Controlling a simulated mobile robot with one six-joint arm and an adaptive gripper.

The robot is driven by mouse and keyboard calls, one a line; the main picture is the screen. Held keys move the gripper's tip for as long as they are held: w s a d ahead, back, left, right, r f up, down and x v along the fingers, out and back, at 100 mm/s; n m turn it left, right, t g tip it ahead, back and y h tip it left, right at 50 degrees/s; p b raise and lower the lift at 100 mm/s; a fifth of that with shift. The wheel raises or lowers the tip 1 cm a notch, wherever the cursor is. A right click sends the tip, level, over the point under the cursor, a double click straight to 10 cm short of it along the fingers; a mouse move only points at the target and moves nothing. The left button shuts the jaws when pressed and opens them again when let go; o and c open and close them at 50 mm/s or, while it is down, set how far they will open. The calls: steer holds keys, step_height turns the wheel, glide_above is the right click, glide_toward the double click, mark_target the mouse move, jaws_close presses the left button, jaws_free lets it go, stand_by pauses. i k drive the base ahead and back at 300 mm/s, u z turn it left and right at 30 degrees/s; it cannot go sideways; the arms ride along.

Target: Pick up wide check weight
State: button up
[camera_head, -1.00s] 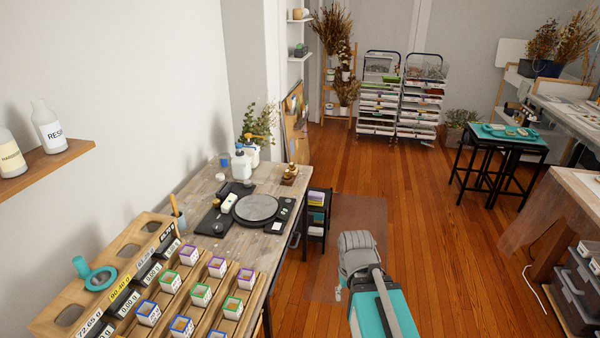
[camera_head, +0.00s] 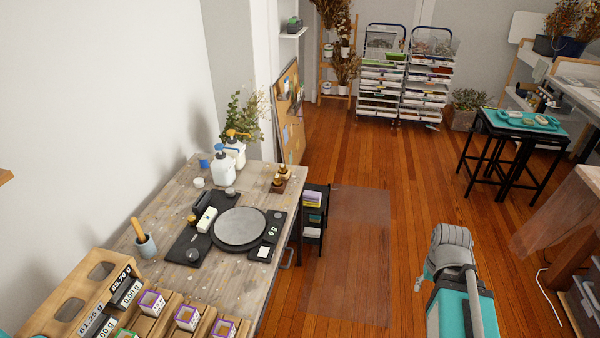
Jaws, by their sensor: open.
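Small brass weights (camera_head: 278,184) stand close together on a small dark wooden base near the right back edge of the workbench (camera_head: 168,196). They are too small to tell surely which one is the wide check weight. My arm is at the lower right, over the floor and well apart from the bench. A small part of my gripper (camera_head: 421,282) shows at the left of the arm, open and touching nothing. Most of it is hidden behind the arm.
A black scale with a round grey plate (camera_head: 240,228) fills the bench middle. Pump bottles (camera_head: 221,165) and a plant (camera_head: 243,120) stand behind. A wooden rack (camera_head: 60,285) and small boxes (camera_head: 187,317) are at the front.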

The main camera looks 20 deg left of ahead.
mark_target(276, 182)
steer(key=u, duration=0.15)
steer(key=i, duration=1.2)
steer(key=u, duration=0.7)
